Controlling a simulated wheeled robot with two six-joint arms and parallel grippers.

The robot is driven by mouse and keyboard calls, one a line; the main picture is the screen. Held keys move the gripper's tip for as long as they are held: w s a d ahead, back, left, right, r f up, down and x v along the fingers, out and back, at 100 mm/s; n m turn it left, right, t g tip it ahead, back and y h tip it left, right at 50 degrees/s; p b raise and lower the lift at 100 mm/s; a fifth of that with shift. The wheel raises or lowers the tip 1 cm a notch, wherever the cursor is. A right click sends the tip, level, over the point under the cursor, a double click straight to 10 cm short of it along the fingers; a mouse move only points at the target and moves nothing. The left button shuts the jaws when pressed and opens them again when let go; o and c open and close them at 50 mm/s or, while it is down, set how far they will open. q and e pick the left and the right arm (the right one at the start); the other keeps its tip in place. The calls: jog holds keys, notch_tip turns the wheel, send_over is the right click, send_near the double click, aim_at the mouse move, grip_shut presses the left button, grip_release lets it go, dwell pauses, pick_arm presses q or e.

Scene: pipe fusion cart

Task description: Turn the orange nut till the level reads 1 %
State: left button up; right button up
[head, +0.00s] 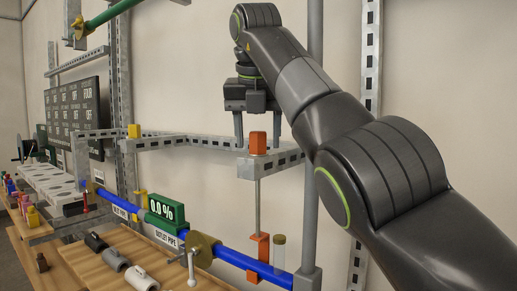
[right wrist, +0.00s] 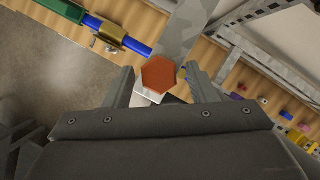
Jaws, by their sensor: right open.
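The orange nut (head: 258,143) sits on top of a thin vertical rod at the end of a perforated grey bracket (head: 270,163). My right gripper (head: 257,149) is open and points down over the nut, with one finger on each side. In the right wrist view the nut (right wrist: 158,73) shows as an orange hexagon between the open fingertips (right wrist: 159,72), with gaps on both sides. The green level display (head: 166,213) reads 0.0 %. My left gripper is not in view.
A blue outlet pipe (head: 233,258) runs below through a brass-coloured fitting (head: 203,248). An orange clamp (head: 264,258) and a small vial (head: 279,252) stand by the pipe. A grey post (head: 315,150) rises close by on the right. A wooden bench (head: 140,244) lies at lower left.

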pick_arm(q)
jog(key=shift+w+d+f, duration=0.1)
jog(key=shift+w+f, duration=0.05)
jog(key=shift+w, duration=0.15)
pick_arm(e)
jog(key=shift+f, duration=0.2)
jog(key=c, duration=1)
jog(key=shift+n+y+b, duration=0.3)
jog(key=shift+n+b, duration=0.05)
jog(key=shift+n, duration=0.15)
jog(key=shift+n+y, duration=0.3)
jog(key=shift+n, duration=0.8)
jog(key=o, duration=1)
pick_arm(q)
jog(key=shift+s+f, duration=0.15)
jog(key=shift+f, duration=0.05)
